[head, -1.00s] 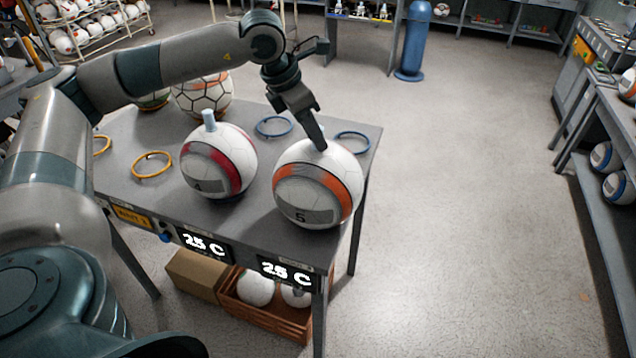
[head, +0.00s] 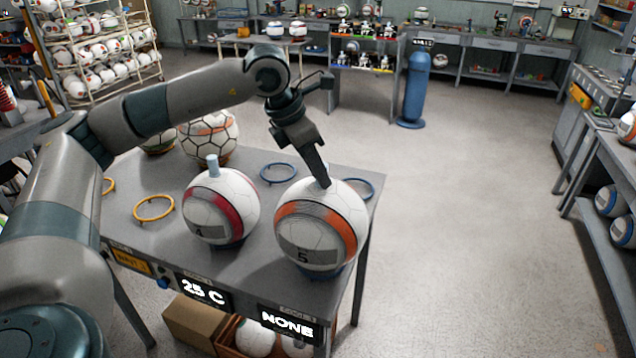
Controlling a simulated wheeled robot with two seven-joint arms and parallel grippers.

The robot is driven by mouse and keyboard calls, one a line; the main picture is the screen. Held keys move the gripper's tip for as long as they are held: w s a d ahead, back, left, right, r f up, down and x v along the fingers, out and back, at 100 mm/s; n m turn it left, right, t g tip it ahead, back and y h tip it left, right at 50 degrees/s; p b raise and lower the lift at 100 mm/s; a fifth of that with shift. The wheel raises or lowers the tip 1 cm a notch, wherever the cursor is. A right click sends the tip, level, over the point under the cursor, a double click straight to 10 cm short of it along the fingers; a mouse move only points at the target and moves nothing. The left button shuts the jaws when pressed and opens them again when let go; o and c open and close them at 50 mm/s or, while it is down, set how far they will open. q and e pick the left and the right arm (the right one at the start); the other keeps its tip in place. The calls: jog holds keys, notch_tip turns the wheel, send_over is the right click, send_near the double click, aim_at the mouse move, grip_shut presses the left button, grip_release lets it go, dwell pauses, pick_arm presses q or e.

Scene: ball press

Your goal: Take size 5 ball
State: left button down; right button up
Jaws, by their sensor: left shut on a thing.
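The size 5 ball (head: 335,222), white with an orange band and a "5" on a grey panel, is at the right front corner of the grey table. My left gripper (head: 325,183) points down at its top and is shut on it; the fingertips and exact grip point are hard to make out. A blue ring (head: 328,274) shows under the ball; whether the ball touches it I cannot tell. The size 4 ball (head: 222,207), white with a red band and a peg on top, sits to its left on the table. My right gripper is not in view.
The table (head: 262,262) also bears empty blue rings (head: 279,172) and yellow rings (head: 154,208), and a black-patterned ball (head: 209,138) at the back. One front display (head: 288,324) reads NONE; the other (head: 204,291) reads 25 C. The floor to the right is clear.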

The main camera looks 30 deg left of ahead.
pick_arm(q)
jog(key=shift+r+b, duration=0.35)
jog(key=shift+r, duration=0.4)
jog(key=s+d+r+b, duration=0.4)
jog(key=s+d+r, duration=0.2)
jog(key=d, duration=0.3)
jog(key=shift+s+d+r+b, duration=0.2)
jog(key=shift+d+r+b, duration=0.15)
jog(key=shift+r, duration=0.25)
jog(key=shift+f, duration=0.1)
